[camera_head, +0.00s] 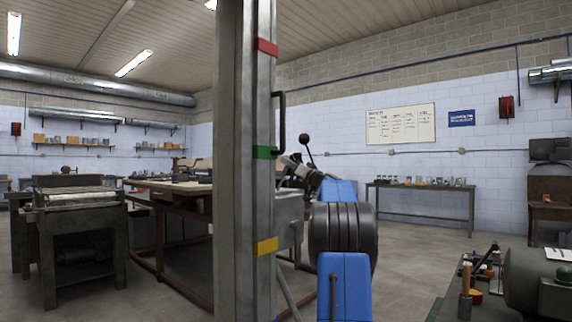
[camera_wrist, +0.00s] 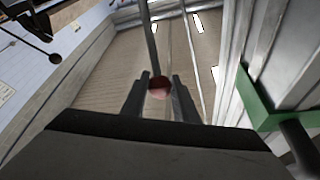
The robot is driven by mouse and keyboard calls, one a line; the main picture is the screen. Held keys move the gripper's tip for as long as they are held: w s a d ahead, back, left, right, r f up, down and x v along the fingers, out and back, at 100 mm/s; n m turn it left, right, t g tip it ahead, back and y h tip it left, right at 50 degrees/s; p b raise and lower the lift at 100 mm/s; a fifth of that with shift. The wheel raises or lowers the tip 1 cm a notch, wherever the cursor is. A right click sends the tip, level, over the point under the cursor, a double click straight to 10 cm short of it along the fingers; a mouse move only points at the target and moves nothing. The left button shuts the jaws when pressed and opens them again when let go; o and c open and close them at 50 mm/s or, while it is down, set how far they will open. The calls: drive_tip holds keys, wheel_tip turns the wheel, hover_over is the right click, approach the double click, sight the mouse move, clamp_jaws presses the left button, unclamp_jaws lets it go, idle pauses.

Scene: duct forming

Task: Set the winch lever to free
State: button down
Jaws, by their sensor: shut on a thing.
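My gripper (camera_wrist: 159,88) is shut on a small round reddish knob (camera_wrist: 159,90), seen between its two dark fingers in the wrist view. A thin grey rod (camera_wrist: 151,40) runs away behind it; I cannot tell for sure that this is the winch lever. In the head view my gripper (camera_head: 288,168) is partly hidden behind the grey metal post (camera_head: 236,190), and the knob does not show. The post carries a red band (camera_head: 267,47), a green band (camera_head: 265,152) and a yellow band (camera_head: 266,246). The green band (camera_wrist: 262,100) is close on the right in the wrist view.
A black handle (camera_head: 283,120) stands out from the post near the green band. A black ball-ended rod (camera_head: 305,139) rises behind my arm. A workbench (camera_head: 175,187) is behind the post at left. A machine (camera_head: 540,280) stands at front right. Floor (camera_head: 415,240) between is clear.

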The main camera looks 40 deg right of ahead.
drive_tip(key=shift+s+d+f, duration=0.1)
drive_tip(key=shift+s+f, duration=0.15)
idle(0.3)
drive_tip(key=c, duration=1.4)
unclamp_jaws()
drive_tip(key=v, duration=1.7)
drive_tip(key=shift+s, duration=0.2)
